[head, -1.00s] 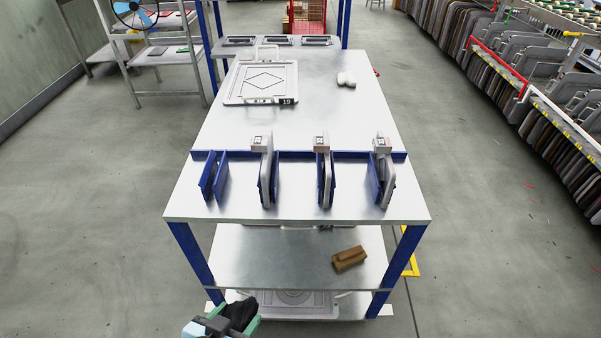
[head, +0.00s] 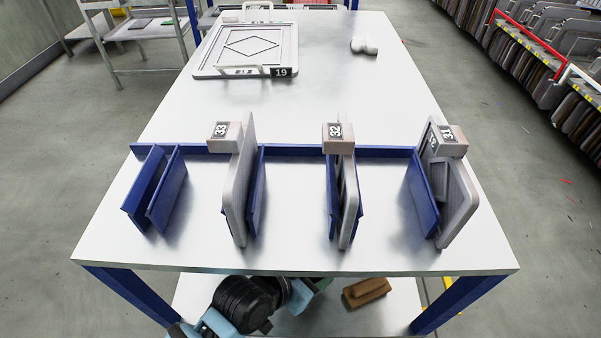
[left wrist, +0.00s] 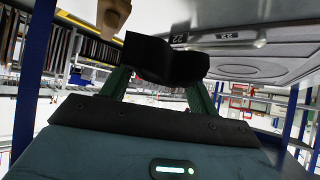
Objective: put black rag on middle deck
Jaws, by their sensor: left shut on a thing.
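The black rag (left wrist: 165,62) is pinched between the green fingers of my left gripper (left wrist: 160,88) in the left wrist view. In the head view my left gripper (head: 305,292) reaches in at the front of the table, over the middle deck (head: 395,302), and is partly hidden by the top deck's front edge. The rag is hard to tell from my dark wrist there. I cannot tell whether the rag touches the deck. My right gripper is in neither view.
A brown block (head: 366,291) lies on the middle deck, right of my gripper. The top deck (head: 300,255) overhangs it and carries blue holders with upright grey plates, plate 19 (head: 245,50) and a white object (head: 364,45). Blue legs (head: 460,303) bound the deck's sides.

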